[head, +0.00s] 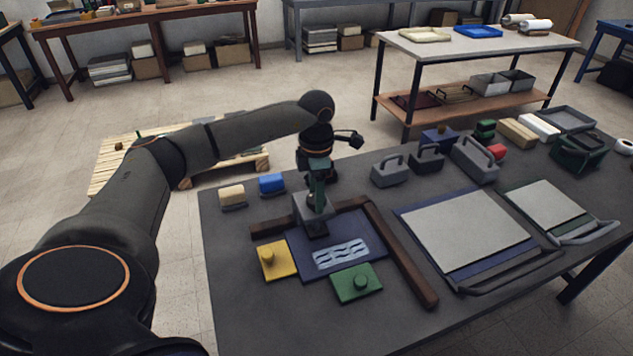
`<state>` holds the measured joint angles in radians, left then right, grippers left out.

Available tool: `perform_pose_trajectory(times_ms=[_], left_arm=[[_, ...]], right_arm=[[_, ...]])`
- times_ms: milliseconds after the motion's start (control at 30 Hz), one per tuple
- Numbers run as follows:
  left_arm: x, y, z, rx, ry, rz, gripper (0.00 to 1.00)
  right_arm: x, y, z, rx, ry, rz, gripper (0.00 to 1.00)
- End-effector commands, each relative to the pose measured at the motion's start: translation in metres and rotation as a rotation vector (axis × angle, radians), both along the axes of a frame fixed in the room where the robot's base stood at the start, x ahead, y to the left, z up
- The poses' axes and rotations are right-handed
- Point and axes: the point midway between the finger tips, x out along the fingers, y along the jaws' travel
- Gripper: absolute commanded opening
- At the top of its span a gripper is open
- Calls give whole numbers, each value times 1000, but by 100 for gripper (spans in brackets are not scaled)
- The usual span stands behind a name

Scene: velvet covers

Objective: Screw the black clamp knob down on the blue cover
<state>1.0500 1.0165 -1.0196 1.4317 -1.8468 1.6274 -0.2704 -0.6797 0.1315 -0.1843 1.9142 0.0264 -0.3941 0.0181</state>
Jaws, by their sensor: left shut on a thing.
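The blue cover (362,261), a dark blue panel with a pale wavy pattern, lies flat on the dark table. A grey block (301,207) with a black foot (317,230) stands at the cover's back left part. My left gripper (316,196) points down from above at the top of this block. It is shut on the black clamp knob (313,202), a dark shape mostly hidden by the fingers. I cannot tell how far the knob is seated. My right gripper is not in view.
Brown strips (402,255) border the cover at the back and right. A yellow block (278,260) and a green block (356,283), each with a knob, sit at its left and front. Grey-topped panels (466,232) and handled boxes (475,160) fill the right. The front left table is clear.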

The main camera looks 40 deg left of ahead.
Motion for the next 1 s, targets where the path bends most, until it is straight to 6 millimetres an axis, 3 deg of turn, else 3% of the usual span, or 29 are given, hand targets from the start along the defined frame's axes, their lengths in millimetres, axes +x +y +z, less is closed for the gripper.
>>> perform_pose_trajectory(times_ms=[400, 967, 1000], left_arm=[[0, 0, 0, 0, 0, -196, 3], [0, 0, 0, 0, 0, -225, 3], [0, 0, 0, 0, 0, -224, 62]], right_arm=[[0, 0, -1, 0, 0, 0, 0], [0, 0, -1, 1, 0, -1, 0], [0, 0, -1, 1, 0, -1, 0]])
